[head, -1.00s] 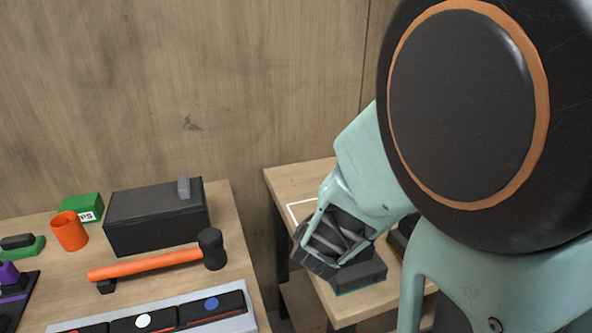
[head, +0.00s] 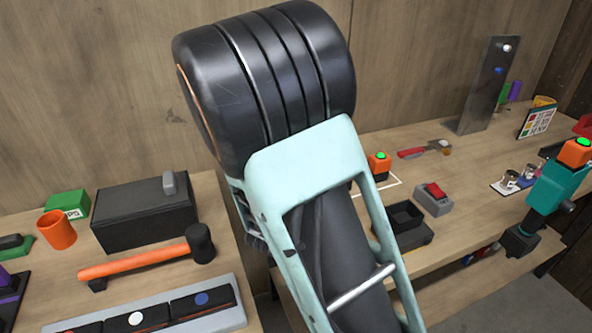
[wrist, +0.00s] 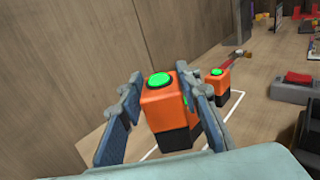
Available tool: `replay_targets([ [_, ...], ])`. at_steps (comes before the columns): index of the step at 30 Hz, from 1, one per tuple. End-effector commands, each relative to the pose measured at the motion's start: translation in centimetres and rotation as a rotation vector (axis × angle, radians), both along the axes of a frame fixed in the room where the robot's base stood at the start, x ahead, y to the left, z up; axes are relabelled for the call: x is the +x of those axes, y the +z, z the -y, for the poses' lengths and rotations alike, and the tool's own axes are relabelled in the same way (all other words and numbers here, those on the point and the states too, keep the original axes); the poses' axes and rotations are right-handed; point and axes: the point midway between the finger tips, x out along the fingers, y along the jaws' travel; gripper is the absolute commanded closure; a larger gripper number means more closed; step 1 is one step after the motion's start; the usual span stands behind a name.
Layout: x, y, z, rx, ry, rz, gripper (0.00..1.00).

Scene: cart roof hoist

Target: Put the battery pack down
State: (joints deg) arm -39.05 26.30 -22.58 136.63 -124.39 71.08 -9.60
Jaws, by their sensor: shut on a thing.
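In the wrist view, my gripper (wrist: 162,110) is shut on an orange and black battery pack (wrist: 166,105) with a round green top. The pack is close to upright between the blue-grey fingers. It appears over or within a white outline (wrist: 234,106) on the wooden bench; I cannot tell whether its base touches the surface. A second, similar pack (wrist: 217,85) stands just beyond to the right, and also shows in the head view (head: 379,162). In the head view my arm hides my gripper and the held pack.
Right of the outline are a black tray-like block (head: 412,228) and a grey box with a red top (head: 434,197). A teal tool (head: 553,190) with an orange, green-topped block stands at far right. A hammer (head: 140,262) and black case (head: 146,214) lie on the left bench.

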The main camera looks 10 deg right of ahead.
Motion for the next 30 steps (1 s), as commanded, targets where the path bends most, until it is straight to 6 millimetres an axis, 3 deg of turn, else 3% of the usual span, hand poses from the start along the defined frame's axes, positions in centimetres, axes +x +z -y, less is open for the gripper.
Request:
replay_targets([
  [3, 1.6, -1.5, -1.8, -0.003, 0.002, 0.001, 1.00],
  [12, 3.7, -5.4, -4.0, -0.002, 0.000, 0.001, 1.00],
  [19, 4.4, -6.6, -4.8, -0.001, 0.000, 0.001, 1.00],
  [26, 4.5, -9.3, -4.8, -0.001, -0.001, 0.000, 1.00],
  [30, 4.5, -9.6, -4.8, 0.000, -0.001, 0.002, 1.00],
])
